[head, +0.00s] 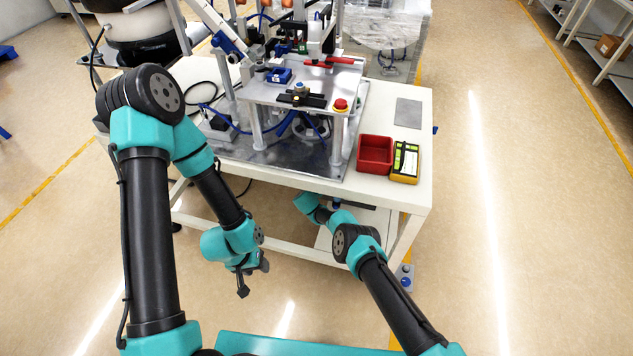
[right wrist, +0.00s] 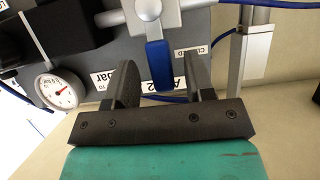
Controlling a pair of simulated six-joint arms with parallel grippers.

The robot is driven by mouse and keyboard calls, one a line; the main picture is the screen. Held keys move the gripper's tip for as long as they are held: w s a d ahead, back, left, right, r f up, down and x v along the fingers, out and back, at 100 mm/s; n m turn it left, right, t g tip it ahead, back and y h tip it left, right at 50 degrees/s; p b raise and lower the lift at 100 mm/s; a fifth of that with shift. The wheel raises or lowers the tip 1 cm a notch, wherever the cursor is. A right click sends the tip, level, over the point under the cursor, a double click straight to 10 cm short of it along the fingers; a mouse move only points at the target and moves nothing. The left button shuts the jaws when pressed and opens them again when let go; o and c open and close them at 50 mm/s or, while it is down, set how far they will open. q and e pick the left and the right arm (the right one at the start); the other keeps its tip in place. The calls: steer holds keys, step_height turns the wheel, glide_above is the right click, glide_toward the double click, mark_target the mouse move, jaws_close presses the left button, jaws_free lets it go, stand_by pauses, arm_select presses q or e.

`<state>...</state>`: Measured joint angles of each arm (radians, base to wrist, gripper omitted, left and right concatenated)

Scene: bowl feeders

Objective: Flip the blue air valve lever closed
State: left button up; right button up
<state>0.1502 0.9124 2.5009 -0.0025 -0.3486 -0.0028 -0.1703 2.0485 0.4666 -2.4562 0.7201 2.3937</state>
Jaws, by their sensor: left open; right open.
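The blue valve lever (right wrist: 159,66) shows in the right wrist view, hanging below a silver valve body (right wrist: 148,10) in the picture. My right gripper (right wrist: 164,82) is open, with one finger on each side of the lever. My left gripper (head: 243,280) hangs open and empty over the floor in front of the table.
A grey panel with white labels, one reading CLOSED (right wrist: 222,40), lies behind the lever. A pressure gauge (right wrist: 58,92) is at its left and a silver post (right wrist: 254,50) at its right. The white table (head: 410,200) carries a red bin (head: 375,155) and a yellow meter (head: 405,162).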

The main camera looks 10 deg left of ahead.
steer(key=shift+s+r, duration=0.1)
steer(key=v, duration=1.7)
stand_by(0.6)
steer(key=shift+s+a, duration=0.1)
